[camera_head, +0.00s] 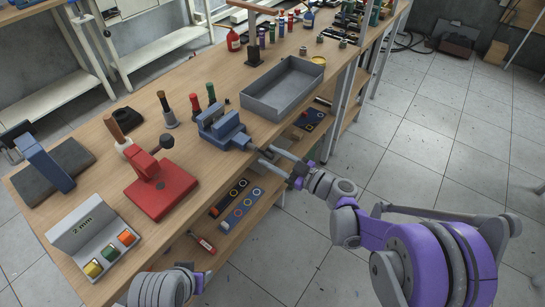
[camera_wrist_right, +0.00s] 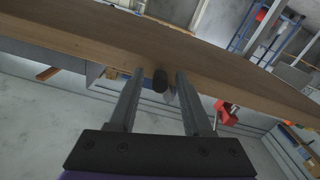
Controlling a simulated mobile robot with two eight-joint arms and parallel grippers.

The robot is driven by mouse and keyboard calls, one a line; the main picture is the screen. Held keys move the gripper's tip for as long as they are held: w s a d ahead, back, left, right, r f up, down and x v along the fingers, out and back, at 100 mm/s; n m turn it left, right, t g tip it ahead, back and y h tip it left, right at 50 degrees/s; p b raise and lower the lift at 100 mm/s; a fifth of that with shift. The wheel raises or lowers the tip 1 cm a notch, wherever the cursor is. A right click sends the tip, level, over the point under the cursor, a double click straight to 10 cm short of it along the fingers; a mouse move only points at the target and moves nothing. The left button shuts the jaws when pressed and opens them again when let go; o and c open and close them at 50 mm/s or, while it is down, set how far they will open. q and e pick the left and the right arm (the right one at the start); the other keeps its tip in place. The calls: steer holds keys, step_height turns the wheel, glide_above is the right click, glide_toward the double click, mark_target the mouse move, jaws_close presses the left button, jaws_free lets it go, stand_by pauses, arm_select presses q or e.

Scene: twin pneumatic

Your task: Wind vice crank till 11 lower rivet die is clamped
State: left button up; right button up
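The blue vice (camera_head: 222,126) stands at the table's front edge, with its spindle end and crank (camera_head: 249,146) pointing out over the edge. My right gripper (camera_head: 265,154) is just off that end, fingers pointing at it. In the right wrist view the fingers (camera_wrist_right: 159,76) are spread, with a dark round knob (camera_wrist_right: 160,80) between them and a visible gap on each side. The knob appears to belong to the crank. I cannot make out a rivet die in the vice jaws.
A grey open tray (camera_head: 284,90) is right of the vice. A red press tool (camera_head: 160,188) and a "2 mm" block (camera_head: 87,226) stand to the left. Several handled tools (camera_head: 194,104) stand behind the vice.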

jaws_close()
steer(key=shift+s+m, duration=0.1)
steer(key=shift+m, duration=0.2)
